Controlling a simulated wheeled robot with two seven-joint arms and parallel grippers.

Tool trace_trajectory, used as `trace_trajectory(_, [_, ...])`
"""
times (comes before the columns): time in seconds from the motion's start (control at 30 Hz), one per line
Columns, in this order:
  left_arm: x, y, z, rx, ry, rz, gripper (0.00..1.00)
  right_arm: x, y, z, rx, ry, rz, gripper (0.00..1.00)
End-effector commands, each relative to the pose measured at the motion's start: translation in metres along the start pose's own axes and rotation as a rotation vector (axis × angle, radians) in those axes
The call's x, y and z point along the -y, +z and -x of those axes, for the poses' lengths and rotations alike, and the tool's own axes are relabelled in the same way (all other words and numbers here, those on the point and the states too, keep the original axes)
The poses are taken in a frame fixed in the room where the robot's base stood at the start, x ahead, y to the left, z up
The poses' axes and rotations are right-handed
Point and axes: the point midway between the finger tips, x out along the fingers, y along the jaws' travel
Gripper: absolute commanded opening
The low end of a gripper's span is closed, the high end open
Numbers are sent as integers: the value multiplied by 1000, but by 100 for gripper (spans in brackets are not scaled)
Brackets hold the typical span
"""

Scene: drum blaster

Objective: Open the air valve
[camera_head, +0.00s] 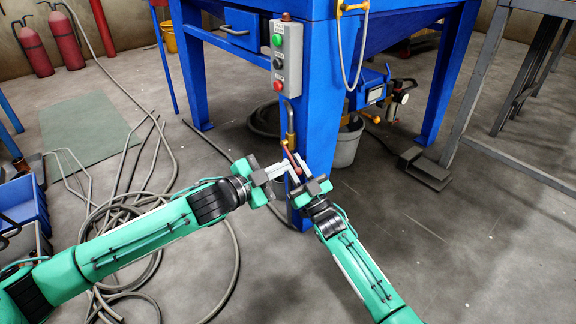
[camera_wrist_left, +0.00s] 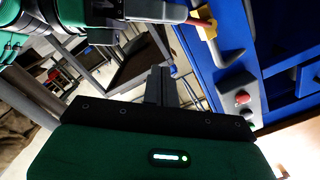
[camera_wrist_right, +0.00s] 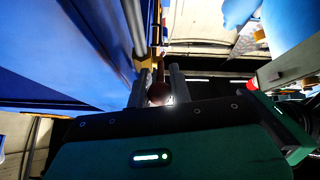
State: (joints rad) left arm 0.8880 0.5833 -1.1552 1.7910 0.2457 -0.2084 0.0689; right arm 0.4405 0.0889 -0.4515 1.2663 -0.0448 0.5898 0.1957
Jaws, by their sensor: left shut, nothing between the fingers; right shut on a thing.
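The air valve is a small brass-yellow fitting on a pipe (camera_head: 290,128) at the blue machine's front leg, with a red lever (camera_head: 288,150). My right gripper (camera_head: 298,167) is shut on the lever. In the right wrist view the lever's rounded dark red end (camera_wrist_right: 158,93) sits between the two fingers. The yellow valve body (camera_wrist_left: 206,30) shows at the top of the left wrist view. My left gripper (camera_head: 282,169) is shut and empty, close beside the right gripper on its left. The fingers overlap in the head view, so contact between the grippers is unclear.
The blue machine's leg (camera_head: 318,130) stands right behind the grippers. A grey control box (camera_head: 287,60) with buttons hangs above. Coiled hoses (camera_head: 125,215) lie on the floor at left, and a grey pedal (camera_head: 425,168) at right. The front right floor is clear.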

Motion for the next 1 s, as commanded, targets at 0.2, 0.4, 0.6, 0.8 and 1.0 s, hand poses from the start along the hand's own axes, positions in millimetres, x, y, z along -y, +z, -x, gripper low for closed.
trace_trajectory(0.2, [0, -1, -41, -2, 0, 0, 0, 0, 1, 0, 2, 0, 0, 0])
trace_trajectory(0.4, [0, 28, -46, 2, -1, 0, 0, 0, 1, 0, 2, 0, 0, 0])
trace_trajectory(0.6, [0, 38, -48, 0, -1, -1, 0, 0, 1, 0, 2, 0, 0, 0])
trace_trajectory(0.8, [0, 38, -48, -1, 0, -1, 0, 0, 1, 0, 2, 0, 0, 0])
trace_trajectory(1.0, [0, 43, -49, 0, -2, -24, 0, 0, 1, 0, 2, 0, 0, 0])
